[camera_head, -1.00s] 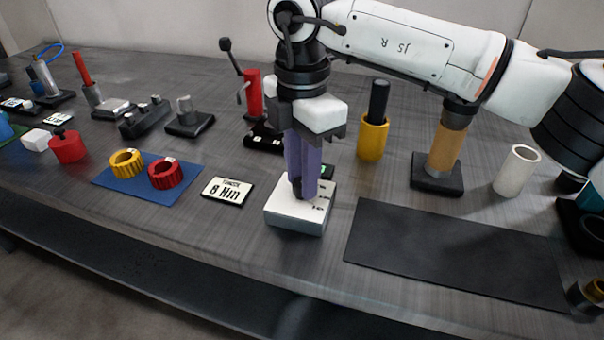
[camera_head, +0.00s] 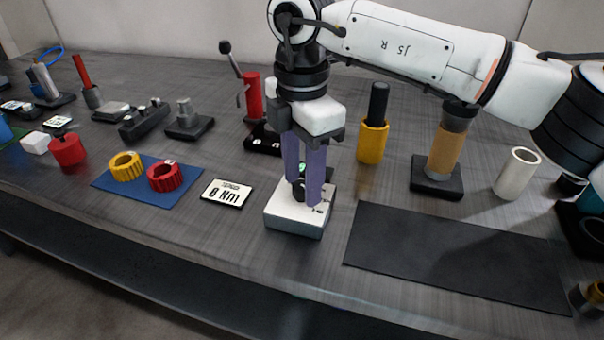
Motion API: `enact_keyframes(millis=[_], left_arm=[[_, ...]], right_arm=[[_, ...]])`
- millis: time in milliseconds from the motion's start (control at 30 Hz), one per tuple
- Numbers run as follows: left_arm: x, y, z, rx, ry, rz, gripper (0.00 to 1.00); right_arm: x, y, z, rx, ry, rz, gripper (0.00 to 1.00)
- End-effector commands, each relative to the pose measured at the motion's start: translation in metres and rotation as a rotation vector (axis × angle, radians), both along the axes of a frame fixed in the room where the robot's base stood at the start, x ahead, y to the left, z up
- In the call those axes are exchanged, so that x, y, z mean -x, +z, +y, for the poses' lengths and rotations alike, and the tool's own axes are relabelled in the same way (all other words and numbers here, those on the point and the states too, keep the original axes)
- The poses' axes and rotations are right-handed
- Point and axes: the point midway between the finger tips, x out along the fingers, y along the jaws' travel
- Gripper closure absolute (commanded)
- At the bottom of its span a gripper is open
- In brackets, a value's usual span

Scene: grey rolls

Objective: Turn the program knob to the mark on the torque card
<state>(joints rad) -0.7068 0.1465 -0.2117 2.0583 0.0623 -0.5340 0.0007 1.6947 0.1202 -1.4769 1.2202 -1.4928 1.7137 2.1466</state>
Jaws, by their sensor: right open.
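The program knob (camera_head: 298,189) is a small dark knob on top of a white box (camera_head: 292,217) near the table's front edge. A small green light or display shows behind it. The torque card (camera_head: 227,193) lies flat to the left of the box and reads "8 Nm". My right gripper (camera_head: 306,195) points down over the box with its two purple fingers apart, one on each side of the knob. The fingers partly hide the knob and the marks on the box top, so I cannot read the knob's setting. My left gripper is not in view.
A blue mat (camera_head: 149,187) with a yellow ring (camera_head: 126,166) and a red ring (camera_head: 164,177) lies left of the card. A dark mat (camera_head: 455,254) lies right of the box. A yellow cup (camera_head: 372,143) and a white cylinder (camera_head: 516,174) stand behind.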

Motion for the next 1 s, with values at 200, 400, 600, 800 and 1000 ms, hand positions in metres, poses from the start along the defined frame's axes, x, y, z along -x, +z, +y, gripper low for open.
enact_keyframes(millis=[200, 400, 600, 800, 1000], left_arm=[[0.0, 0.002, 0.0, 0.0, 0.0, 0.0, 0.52], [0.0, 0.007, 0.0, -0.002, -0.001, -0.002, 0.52], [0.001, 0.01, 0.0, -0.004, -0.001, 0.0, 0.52], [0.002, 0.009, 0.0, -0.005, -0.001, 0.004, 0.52], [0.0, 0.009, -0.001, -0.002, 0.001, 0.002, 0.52]], right_arm=[[0.0, 0.015, 0.0, 0.0, 0.0, -0.002, 0.57], [0.0, 0.055, 0.0, -0.001, 0.0, -0.004, 0.57], [0.0, 0.089, 0.0, 0.0, 0.0, -0.002, 0.57], [0.0, 0.103, 0.0, -0.001, 0.0, 0.0, 0.57], [0.0, 0.103, 0.0, 0.0, 0.0, 0.0, 0.57]])
